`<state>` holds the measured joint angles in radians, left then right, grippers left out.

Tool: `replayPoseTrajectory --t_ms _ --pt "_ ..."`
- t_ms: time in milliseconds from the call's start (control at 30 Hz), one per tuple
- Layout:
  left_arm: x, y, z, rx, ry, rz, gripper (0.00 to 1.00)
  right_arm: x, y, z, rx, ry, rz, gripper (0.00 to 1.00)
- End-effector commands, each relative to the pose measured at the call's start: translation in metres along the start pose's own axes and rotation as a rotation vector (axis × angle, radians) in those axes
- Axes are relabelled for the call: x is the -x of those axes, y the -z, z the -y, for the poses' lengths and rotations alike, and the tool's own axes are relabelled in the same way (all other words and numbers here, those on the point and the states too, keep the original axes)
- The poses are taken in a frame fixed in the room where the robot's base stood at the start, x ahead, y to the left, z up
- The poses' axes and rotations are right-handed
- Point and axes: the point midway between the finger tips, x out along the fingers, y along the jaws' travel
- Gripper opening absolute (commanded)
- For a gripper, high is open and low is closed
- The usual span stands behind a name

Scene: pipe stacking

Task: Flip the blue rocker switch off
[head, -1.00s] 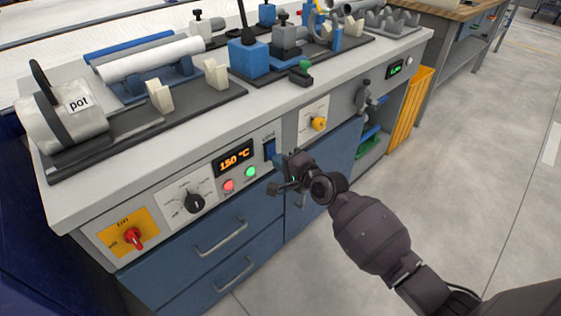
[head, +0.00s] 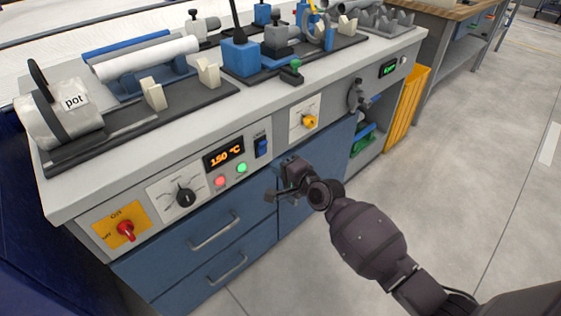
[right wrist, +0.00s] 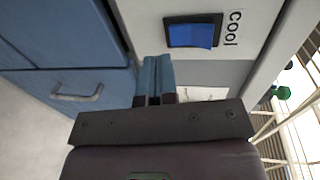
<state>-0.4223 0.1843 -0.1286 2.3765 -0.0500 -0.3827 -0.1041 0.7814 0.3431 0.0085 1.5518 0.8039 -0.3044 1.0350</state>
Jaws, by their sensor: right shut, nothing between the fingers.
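The blue rocker switch (head: 262,147) sits on the bench's front panel, right of the orange "150 °C" display (head: 224,156). In the right wrist view the blue rocker (right wrist: 193,35) is in a black frame beside the word "Cool". My right gripper (head: 271,190) is in front of the blue cabinet, below the switch and apart from it. Its fingers (right wrist: 155,80) are together, with nothing held, and point toward the panel beside the switch. My left gripper is not in view.
A red button (head: 220,181), a green button (head: 242,168), a black knob (head: 185,197), a yellow knob (head: 310,121) and a red switch (head: 126,230) share the panel. Drawer handles (head: 214,232) stick out below. Fixtures stand on the benchtop. The floor at right is clear.

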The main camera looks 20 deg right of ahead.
Motion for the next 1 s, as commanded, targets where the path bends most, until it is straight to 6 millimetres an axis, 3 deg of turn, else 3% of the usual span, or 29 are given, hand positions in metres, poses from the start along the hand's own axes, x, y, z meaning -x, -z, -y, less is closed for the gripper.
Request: replayPoseTrajectory --t_ms 500,700,1000 --pt "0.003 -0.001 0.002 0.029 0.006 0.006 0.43 0.077 0.000 -0.031 0.003 -0.001 0.000 0.00" --pt "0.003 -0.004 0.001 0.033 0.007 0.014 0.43 0.091 -0.001 -0.037 0.000 -0.001 0.001 0.00" --pt "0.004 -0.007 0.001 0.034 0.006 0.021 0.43 0.094 -0.001 -0.038 0.000 -0.001 0.000 0.00"
